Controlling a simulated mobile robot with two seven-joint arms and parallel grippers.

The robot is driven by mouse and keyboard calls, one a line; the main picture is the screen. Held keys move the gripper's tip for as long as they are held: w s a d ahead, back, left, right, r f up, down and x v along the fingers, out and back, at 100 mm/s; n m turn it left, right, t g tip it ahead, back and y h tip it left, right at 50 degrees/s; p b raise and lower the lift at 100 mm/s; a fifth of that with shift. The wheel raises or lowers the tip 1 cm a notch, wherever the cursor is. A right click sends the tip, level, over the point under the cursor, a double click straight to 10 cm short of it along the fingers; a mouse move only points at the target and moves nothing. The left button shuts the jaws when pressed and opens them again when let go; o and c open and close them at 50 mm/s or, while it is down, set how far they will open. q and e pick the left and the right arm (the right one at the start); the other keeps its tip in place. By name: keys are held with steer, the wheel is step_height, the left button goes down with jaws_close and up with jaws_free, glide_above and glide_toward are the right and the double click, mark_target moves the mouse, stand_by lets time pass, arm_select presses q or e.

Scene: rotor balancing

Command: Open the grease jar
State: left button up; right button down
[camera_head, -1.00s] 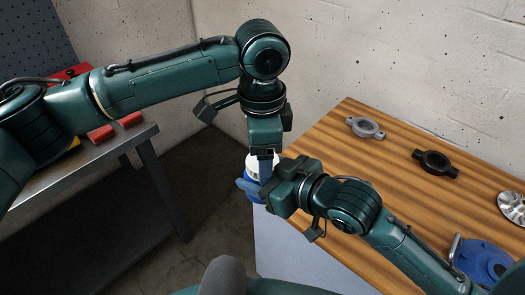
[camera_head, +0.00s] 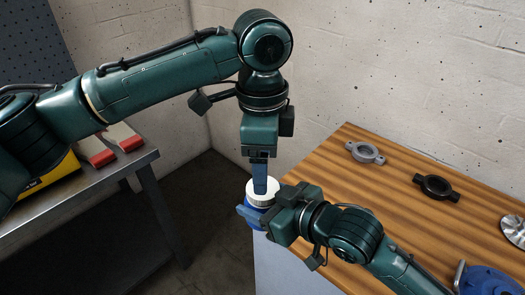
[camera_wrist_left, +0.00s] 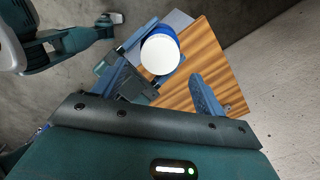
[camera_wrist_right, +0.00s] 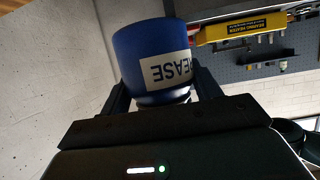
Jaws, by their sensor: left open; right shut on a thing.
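The grease jar has a blue body and a white lid (camera_head: 258,197). It is at the table's near left corner in the head view. My right gripper (camera_head: 256,216) is shut on the jar. My left gripper (camera_head: 260,186) points down above the lid and is open. The lid sits on the jar.
The wooden table (camera_head: 400,220) holds a grey ring flange (camera_head: 365,152), a black flange (camera_head: 436,187), a metal impeller (camera_head: 515,230) and a blue housing (camera_head: 488,280). A dark bench (camera_head: 50,207) on the left bears red-ended items (camera_head: 103,158) and a yellow case (camera_head: 55,175).

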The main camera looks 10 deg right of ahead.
mark_target(263, 204)
arm_select(q)
step_height(263, 204, up, 2)
steer(key=m, duration=0.6)
steer(key=shift+r, duration=0.15)
steer(key=shift+m, duration=0.7)
steer(key=shift+f, duration=3.8)
steer(key=shift+c, duration=0.5)
steer(key=c, duration=0.9)
steer(key=n, duration=0.9)
steer(key=shift+r, duration=0.25)
